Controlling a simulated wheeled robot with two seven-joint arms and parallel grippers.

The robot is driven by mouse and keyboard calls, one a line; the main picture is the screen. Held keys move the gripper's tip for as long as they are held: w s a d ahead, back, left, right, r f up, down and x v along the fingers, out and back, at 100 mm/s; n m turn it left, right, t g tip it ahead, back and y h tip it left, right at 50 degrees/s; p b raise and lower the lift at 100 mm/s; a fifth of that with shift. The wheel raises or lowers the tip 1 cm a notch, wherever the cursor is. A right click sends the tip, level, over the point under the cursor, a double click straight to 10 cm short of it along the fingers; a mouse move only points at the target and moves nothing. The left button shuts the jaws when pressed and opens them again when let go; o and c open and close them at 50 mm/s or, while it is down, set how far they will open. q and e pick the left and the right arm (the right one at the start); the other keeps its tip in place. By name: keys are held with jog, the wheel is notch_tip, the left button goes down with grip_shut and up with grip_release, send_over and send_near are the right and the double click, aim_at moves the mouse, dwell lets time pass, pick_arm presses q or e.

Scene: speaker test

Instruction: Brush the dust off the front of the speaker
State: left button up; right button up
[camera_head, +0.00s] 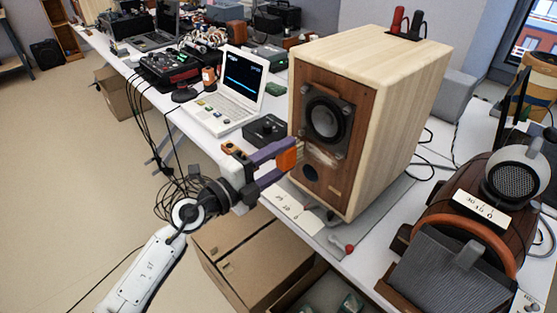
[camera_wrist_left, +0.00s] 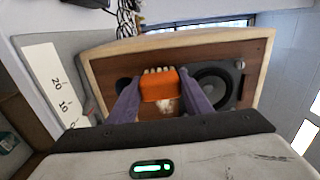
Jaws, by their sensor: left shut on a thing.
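The wooden speaker (camera_head: 410,105) stands upright on the table, with a brown front panel, a dark round driver and a small dark port below it. A pale dust patch (camera_head: 322,158) lies on the front between driver and port; it also shows in the left wrist view (camera_wrist_left: 170,106). My left gripper (camera_head: 280,160) is shut on an orange brush (camera_head: 287,159), held at the speaker's front near the dust. In the left wrist view the brush (camera_wrist_left: 158,86) sits between purple fingers, its cream bristles at the panel; contact is unclear. My right gripper is not in view.
A white laptop-like instrument (camera_head: 228,98) and a small black box (camera_head: 266,130) stand left of the speaker. A brown device with a grey panel (camera_head: 440,275) stands at the right. Cardboard boxes (camera_head: 245,255) are below the table edge. Red and black plugs (camera_head: 397,20) top the speaker.

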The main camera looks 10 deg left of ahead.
pick_arm(q)
jog(key=shift+x, duration=0.85)
dwell(0.5)
jog(key=shift+s+d+r+p, duration=0.2)
jog(key=shift+s+d+p, duration=0.3)
jog(key=shift+p, duration=0.4)
jog(key=shift+s+d+f+p, duration=0.15)
jog(key=shift+s+d+p, duration=0.55)
jog(key=shift+d, duration=0.3)
